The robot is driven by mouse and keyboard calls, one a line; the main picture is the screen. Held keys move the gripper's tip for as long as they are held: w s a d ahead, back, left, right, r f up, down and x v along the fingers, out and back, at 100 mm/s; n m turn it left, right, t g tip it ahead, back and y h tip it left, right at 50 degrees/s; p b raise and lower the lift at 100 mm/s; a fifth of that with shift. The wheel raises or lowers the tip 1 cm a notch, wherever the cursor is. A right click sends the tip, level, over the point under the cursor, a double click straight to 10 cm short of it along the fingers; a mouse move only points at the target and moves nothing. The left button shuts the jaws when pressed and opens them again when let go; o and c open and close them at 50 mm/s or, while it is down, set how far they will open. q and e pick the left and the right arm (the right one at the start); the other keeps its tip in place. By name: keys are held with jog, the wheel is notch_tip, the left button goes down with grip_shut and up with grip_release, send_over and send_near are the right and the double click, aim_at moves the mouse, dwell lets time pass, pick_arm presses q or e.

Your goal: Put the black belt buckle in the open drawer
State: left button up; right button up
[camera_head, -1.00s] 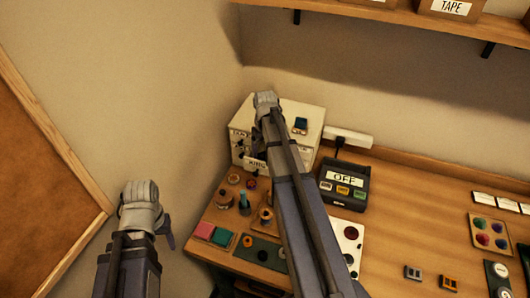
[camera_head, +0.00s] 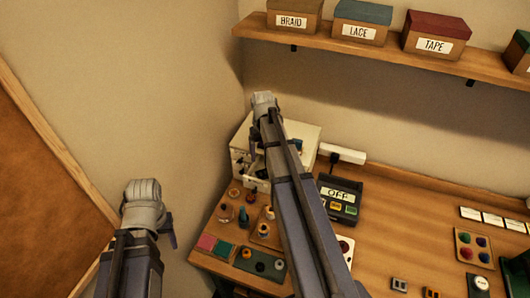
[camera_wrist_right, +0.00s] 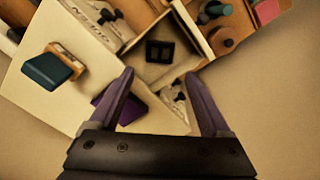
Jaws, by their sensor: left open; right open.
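The black belt buckle (camera_wrist_right: 160,52), a small square frame, lies on the floor of the open drawer (camera_wrist_right: 195,35) in the right wrist view. The drawer sticks out of a cream cabinet (camera_wrist_right: 35,100), which stands at the back left of the table in the head view (camera_head: 290,132). My right gripper (camera_wrist_right: 159,75) is open and empty, with its fingers apart above the cabinet and drawer, pointing toward the buckle. In the head view the right arm hides part of the drawer. My left gripper (camera_head: 170,232) is open, left of the table; its fingers are mostly hidden.
A teal block (camera_wrist_right: 48,70) sits on the cabinet top. A purple item (camera_wrist_right: 125,108) shows between my right fingers. Spools (camera_head: 225,212) stand in front of the cabinet, and a dark OFF box (camera_head: 338,198) is to its right. A shelf (camera_head: 390,58) with labelled boxes hangs above.

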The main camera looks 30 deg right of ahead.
pick_arm(q)
jog(key=shift+d+r+p, duration=0.2)
jog(key=shift+r+p, duration=0.4)
jog(key=shift+r, duration=0.5)
pick_arm(e)
notch_tip(320, 180, up, 2)
jog(key=shift+r, duration=0.15)
jog(key=shift+a, duration=0.1)
jog(key=s+a+n, duration=0.1)
jog(key=s+a, duration=0.4)
jog(key=a, duration=0.4)
jog(key=s+a+n, duration=0.2)
jog(key=s+a, duration=0.4)
jog(key=a, duration=0.4)
jog(key=s+a+n+h, duration=0.1)
jog(key=s+a, duration=0.5)
jog(key=a, duration=0.3)
jog(key=shift+s+a, duration=0.15)
jog(key=shift+a, duration=0.05)
jog(key=shift+c, duration=0.2)
